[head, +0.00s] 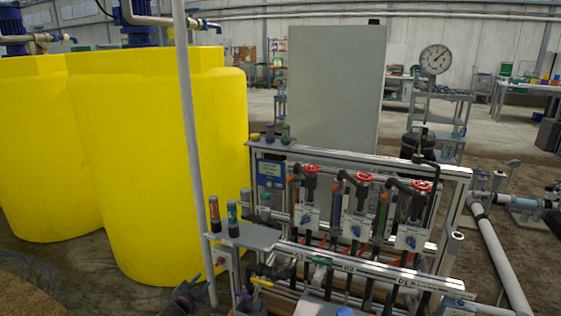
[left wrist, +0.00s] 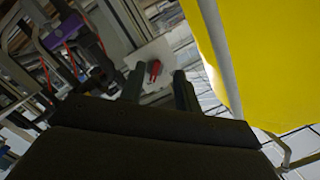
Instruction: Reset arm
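My left gripper (head: 187,288) is low in the head view, left of the skid and in front of the yellow tank. In the left wrist view its two dark fingers (left wrist: 158,86) stand apart with a gap between them. A small red and dark object (left wrist: 153,71) on a pale plate shows beyond the gap; I cannot tell that it touches either finger. My right gripper does not show in either view.
The skid frame (head: 375,160) carries red-topped valves (head: 364,178), hoses and pipes. A small shelf (head: 245,236) holds cylinders. A grey upright pole (head: 187,120) stands before the yellow tank (head: 150,160). A white pipe (head: 500,260) runs along the floor at right.

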